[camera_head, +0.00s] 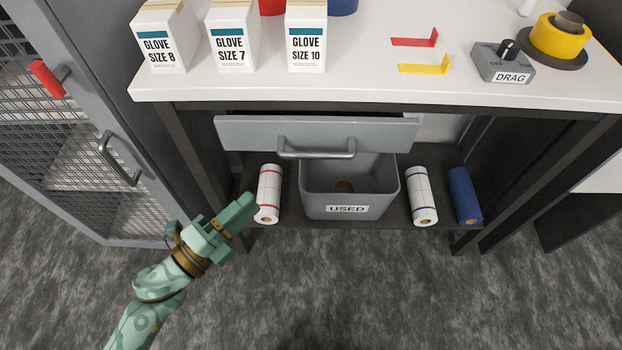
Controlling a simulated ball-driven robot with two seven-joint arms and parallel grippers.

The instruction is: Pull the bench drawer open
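The grey bench drawer (245,133) is under the white worktop. A narrow dark gap shows above its front, and the front seems to stand slightly forward of the frame. Its grey bar handle (317,154) runs across the lower middle of the front. My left gripper (252,208) is green, below and left of the handle, and apart from it. Its fingers point up and right, with nothing seen held; their spacing is hard to make out. My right gripper is not in view.
Below the drawer, a grey USED bin (345,195) stands between a white roll (269,190), another white roll (421,195) and a blue roll (464,195). Glove boxes (232,45) and a DRAG switch box (500,65) sit on the worktop (350,85). A mesh cabinet door (110,120) is at left.

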